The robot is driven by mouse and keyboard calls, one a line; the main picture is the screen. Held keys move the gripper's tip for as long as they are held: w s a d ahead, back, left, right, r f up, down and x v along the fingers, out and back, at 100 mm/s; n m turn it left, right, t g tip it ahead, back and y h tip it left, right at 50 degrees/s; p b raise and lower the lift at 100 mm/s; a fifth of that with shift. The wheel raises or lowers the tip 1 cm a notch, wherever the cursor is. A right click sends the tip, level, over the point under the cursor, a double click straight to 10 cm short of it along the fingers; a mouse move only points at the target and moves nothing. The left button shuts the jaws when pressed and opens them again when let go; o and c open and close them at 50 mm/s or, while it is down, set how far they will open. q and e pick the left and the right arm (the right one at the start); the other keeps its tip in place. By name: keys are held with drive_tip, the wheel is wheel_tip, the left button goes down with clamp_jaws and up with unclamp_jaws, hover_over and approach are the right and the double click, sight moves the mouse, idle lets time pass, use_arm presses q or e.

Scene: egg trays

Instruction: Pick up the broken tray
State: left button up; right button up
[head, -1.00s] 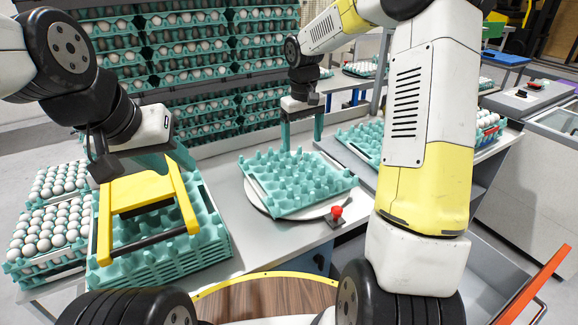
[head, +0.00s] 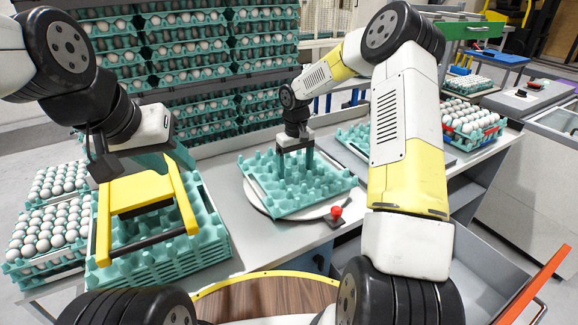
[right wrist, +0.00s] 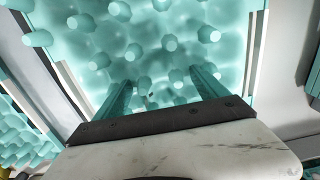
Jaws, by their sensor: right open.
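An empty teal egg tray (head: 318,192) lies on a round white plate (head: 257,205) at the middle of the table in the head view. I cannot make out a break in it. The tray (right wrist: 235,55) fills much of the right wrist view. My right gripper (head: 295,175) is over the tray, fingers pointing down and apart, with nothing visible between them; its fingers (right wrist: 160,85) also show in the right wrist view. I cannot tell whether they touch the tray. My left gripper (head: 150,155) is above a stack of teal trays at the left; its fingers are mostly hidden.
A yellow frame (head: 143,187) sits over the tray stack (head: 160,262) at the left. Egg-filled trays (head: 48,225) stand beside it. A red button (head: 337,212) is close to the plate's front edge. Another empty tray (head: 357,137) lies behind right. Racked eggs (head: 185,48) stand behind.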

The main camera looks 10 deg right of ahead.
clamp_jaws()
idle(0.3)
